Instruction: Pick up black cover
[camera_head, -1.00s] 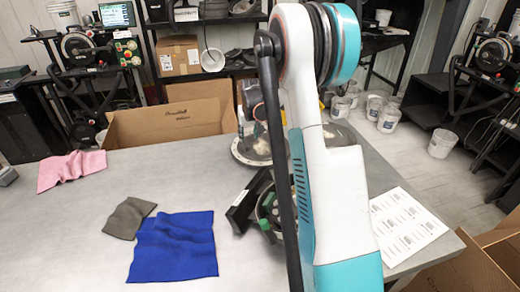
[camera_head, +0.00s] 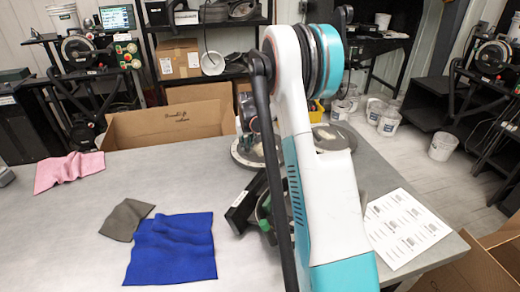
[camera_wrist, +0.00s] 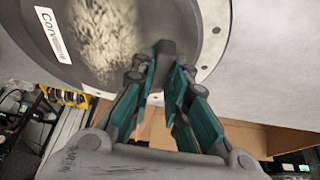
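A round black cover (camera_wrist: 75,65) with a white printed label and pale seeds showing in it fills the top of the wrist view. A dark knob or handle (camera_wrist: 167,47) stands out at its lower edge. My gripper (camera_wrist: 162,70) has its two teal-padded fingers on either side of this knob, with a gap between the pads. Whether they touch it I cannot tell. In the head view two round discs lie at the back of the table, one at the left (camera_head: 242,156) and one at the right (camera_head: 335,139).
A blue cloth (camera_head: 172,250), a grey cloth (camera_head: 127,219) and a pink cloth (camera_head: 68,171) lie on the left of the table (camera_head: 60,245). A black part with green bits (camera_head: 243,209) is beside my arm. A printed sheet (camera_head: 405,232) lies right. A cardboard box (camera_head: 165,128) stands behind.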

